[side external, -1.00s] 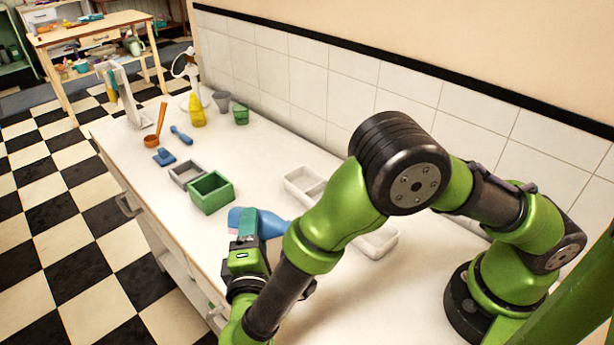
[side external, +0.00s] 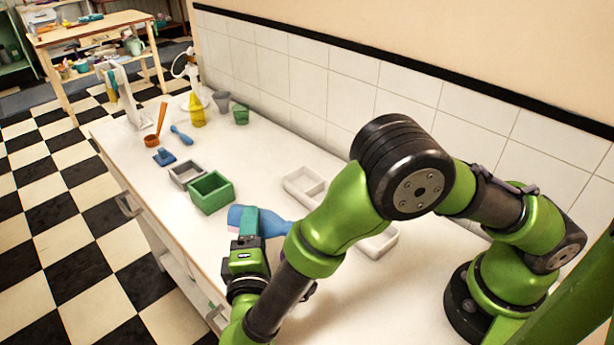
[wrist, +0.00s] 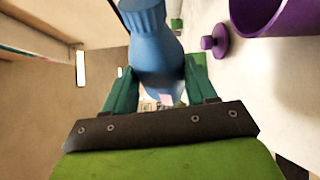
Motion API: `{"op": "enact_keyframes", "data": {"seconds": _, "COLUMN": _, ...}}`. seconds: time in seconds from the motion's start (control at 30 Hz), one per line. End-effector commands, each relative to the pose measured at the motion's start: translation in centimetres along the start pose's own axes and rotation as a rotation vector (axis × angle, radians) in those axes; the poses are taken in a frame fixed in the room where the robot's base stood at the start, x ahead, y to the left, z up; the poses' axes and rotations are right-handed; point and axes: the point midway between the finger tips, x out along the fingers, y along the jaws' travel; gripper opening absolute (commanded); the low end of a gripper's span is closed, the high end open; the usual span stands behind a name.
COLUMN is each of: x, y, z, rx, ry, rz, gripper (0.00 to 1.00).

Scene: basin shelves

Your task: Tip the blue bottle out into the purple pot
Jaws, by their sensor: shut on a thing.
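My gripper (wrist: 158,78) is shut around the body of the blue bottle (wrist: 155,45), with one green finger on each side. In the side view my gripper (side external: 248,222) holds the bottle (side external: 272,224) above the counter. The bottle is tipped far over, its wide end at the left and its narrower end pointing right. Its ribbed blue top is at the upper edge of the wrist view. The purple pot (wrist: 275,18) is partly in the wrist view at upper right, apart from the bottle. My arm hides the pot in the side view.
A purple knobbed piece, apparently a lid (wrist: 221,44), is beside the pot. A green box (side external: 212,205) and grey box (side external: 184,183) stand left of the bottle. A white divided tray (side external: 296,188) is behind. The counter's front edge is close to my gripper.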

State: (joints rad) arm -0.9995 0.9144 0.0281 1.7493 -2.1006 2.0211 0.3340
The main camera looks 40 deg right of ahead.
Motion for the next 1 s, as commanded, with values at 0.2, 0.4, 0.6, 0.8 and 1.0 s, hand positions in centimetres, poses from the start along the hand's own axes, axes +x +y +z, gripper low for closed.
{"op": "enact_keyframes", "data": {"seconds": 0.2, "x": 0.07, "y": 0.09, "z": -0.01, "rx": 0.01, "ry": 0.0, "rz": 0.005, "gripper": 0.24}}
{"op": "enact_keyframes", "data": {"seconds": 0.4, "x": 0.06, "y": 0.15, "z": -0.01, "rx": 0.018, "ry": 0.0, "rz": 0.008, "gripper": 0.24}}
{"op": "enact_keyframes", "data": {"seconds": 0.6, "x": -0.02, "y": 0.21, "z": 0.02, "rx": 0.026, "ry": -0.001, "rz": 0.012, "gripper": 0.24}}
{"op": "enact_keyframes", "data": {"seconds": 0.8, "x": 0.06, "y": 0.27, "z": 0.02, "rx": 0.034, "ry": -0.001, "rz": 0.015, "gripper": 0.24}}
{"op": "enact_keyframes", "data": {"seconds": 1.0, "x": 0.05, "y": 0.34, "z": 0.02, "rx": 0.042, "ry": -0.001, "rz": 0.019, "gripper": 0.24}}
